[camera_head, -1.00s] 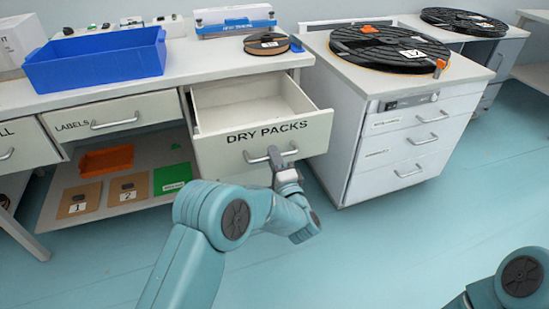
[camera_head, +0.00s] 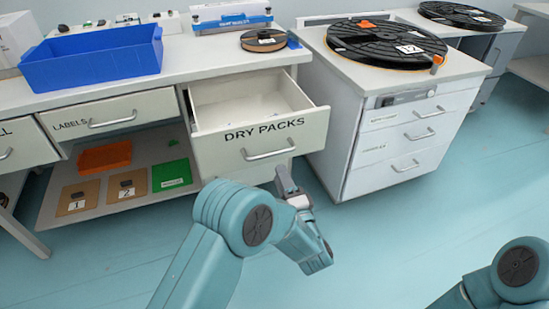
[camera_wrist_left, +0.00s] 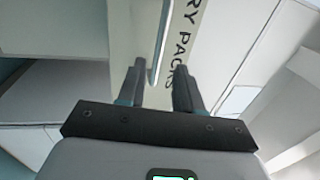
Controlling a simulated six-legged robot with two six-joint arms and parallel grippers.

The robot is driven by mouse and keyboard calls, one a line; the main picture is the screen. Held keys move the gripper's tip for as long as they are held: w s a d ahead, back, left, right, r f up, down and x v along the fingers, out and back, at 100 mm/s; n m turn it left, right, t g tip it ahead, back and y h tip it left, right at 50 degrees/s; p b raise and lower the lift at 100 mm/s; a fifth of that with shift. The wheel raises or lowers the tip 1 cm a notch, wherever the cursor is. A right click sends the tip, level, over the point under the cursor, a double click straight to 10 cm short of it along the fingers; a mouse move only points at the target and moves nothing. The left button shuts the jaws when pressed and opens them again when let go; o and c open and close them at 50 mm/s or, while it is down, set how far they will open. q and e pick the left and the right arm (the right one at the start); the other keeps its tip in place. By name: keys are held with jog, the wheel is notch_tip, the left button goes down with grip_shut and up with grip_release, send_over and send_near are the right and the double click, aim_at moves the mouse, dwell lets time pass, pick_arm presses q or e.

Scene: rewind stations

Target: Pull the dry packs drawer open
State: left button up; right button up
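The dry packs drawer (camera_head: 225,150) stands pulled out from the bench, its inside showing pale and mostly bare in the head view. Its bar handle (camera_head: 268,154) is on the front below the lettering. The drawer front also shows in the left wrist view (camera_wrist_left: 200,45), with the handle (camera_wrist_left: 160,45) ahead of the fingers. My left gripper (camera_head: 284,178) is just below and in front of the handle, apart from it. My right gripper is out of view; only part of that arm shows at lower right.
The closed labels drawer (camera_head: 110,116) is left of the open one. A blue bin (camera_head: 95,62) and a small reel (camera_head: 264,41) are on the bench. A white cabinet (camera_head: 400,140) with a large black reel (camera_head: 385,42) stands close at right. The floor in front is clear.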

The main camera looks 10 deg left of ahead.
pick_arm(q)
jog(key=v, duration=0.8)
jog(key=shift+p, duration=0.4)
jog(key=shift+f, duration=0.1)
